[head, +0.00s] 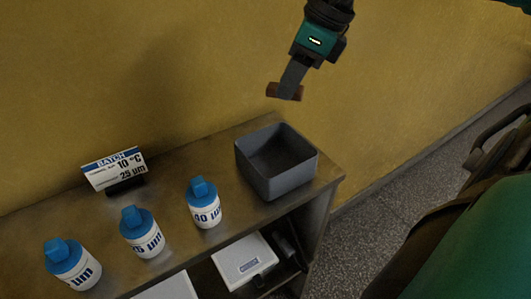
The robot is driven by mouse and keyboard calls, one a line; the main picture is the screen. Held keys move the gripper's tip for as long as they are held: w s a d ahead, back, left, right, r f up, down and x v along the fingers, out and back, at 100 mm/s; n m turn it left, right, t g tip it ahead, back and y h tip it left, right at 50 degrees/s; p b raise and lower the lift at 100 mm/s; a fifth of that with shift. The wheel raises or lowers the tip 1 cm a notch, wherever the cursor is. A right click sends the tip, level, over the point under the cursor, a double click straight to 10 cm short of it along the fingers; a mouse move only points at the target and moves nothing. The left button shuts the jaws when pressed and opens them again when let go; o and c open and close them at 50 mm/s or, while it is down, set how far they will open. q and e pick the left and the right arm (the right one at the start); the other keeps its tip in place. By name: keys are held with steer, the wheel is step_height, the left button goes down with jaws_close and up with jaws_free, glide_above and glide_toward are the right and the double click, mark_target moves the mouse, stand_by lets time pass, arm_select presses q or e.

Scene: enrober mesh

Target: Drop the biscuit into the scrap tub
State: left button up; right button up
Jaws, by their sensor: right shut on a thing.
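My right gripper (287,92) comes down from the top of the head view and is shut on the biscuit (274,90), a small brown piece whose ends show on either side of the fingers. It holds the biscuit in the air, in the picture above the scrap tub. The scrap tub (304,176) is a grey, square, open box on the right end of the shelf top. The part of its inside that shows looks empty. My left gripper is not in view.
Several white bottles with blue caps stand along the shelf's front, the nearest to the tub being one (205,207) marked 40. A batch sign (113,170) stands behind them. A white case (243,262) lies on the lower shelf. The yellow wall (130,60) is behind.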

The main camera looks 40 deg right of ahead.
step_height(320, 180, down, 6)
steer(key=b, duration=0.3)
steer(key=shift+r+b, duration=0.1)
steer(key=shift+b, duration=0.3)
steer(key=shift+s, duration=0.1)
steer(key=o, duration=0.9)
